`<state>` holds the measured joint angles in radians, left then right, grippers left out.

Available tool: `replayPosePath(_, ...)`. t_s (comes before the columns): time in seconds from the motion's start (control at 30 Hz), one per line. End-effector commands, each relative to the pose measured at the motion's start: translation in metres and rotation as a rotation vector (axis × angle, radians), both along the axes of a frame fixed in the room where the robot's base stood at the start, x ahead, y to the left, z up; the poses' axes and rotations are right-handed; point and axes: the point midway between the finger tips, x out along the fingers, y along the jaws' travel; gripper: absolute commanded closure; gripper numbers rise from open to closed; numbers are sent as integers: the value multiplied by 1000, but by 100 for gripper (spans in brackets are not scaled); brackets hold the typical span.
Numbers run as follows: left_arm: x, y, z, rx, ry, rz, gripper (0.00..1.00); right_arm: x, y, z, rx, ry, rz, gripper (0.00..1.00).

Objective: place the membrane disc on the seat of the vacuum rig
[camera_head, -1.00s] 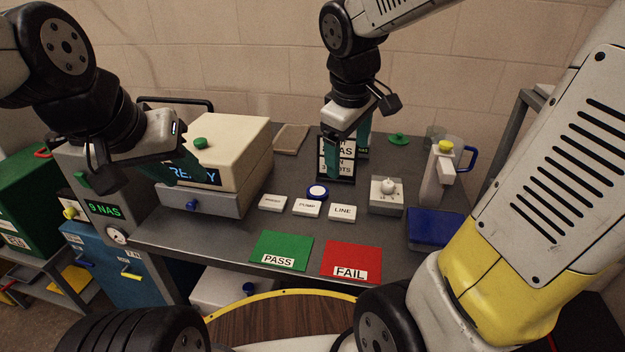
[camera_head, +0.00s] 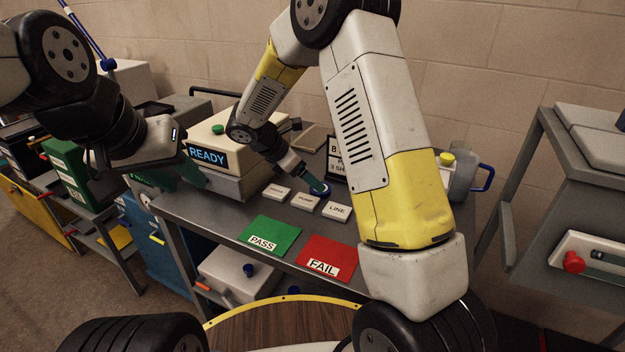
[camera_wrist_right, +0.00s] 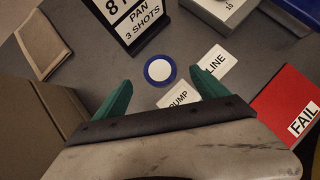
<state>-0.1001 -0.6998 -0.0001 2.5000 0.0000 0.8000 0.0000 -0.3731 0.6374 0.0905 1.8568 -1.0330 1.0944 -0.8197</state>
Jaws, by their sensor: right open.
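A round white disc with a blue rim (camera_wrist_right: 160,70), which looks like the membrane disc, lies flat on the grey table. It also shows in the head view (camera_head: 321,191), partly hidden by my right gripper. My right gripper (camera_wrist_right: 161,80) is open and empty, with its green fingers on either side of the disc and apart from it. In the head view its fingertips (camera_head: 314,183) are low over the table. My left gripper (camera_head: 178,168) hangs by the READY box, and its finger gap is unclear. I cannot make out which thing is the vacuum rig's seat.
PUMP (camera_head: 305,201) and LINE (camera_head: 337,210) plates lie close to the disc. A black sign (camera_wrist_right: 128,20) stands behind it. Green PASS (camera_head: 270,234) and red FAIL (camera_head: 328,255) mats lie in front. The READY box (camera_head: 213,143) stands left. A grey cart (camera_head: 548,150) is at right.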

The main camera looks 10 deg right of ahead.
Motion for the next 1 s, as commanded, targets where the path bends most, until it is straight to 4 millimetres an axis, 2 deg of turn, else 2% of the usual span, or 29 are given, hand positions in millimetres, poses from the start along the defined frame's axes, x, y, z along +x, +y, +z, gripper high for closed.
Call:
replayPosePath(0.4,0,0,0,0,0,0,64,12,-27,-42,0,1,-3,17)
replayPosePath(0.67,0,0,0,0,0,0,64,14,-29,-46,3,-1,-2,17)
replayPosePath(1.0,0,0,0,0,0,0,64,14,-29,-46,3,-2,-3,82)
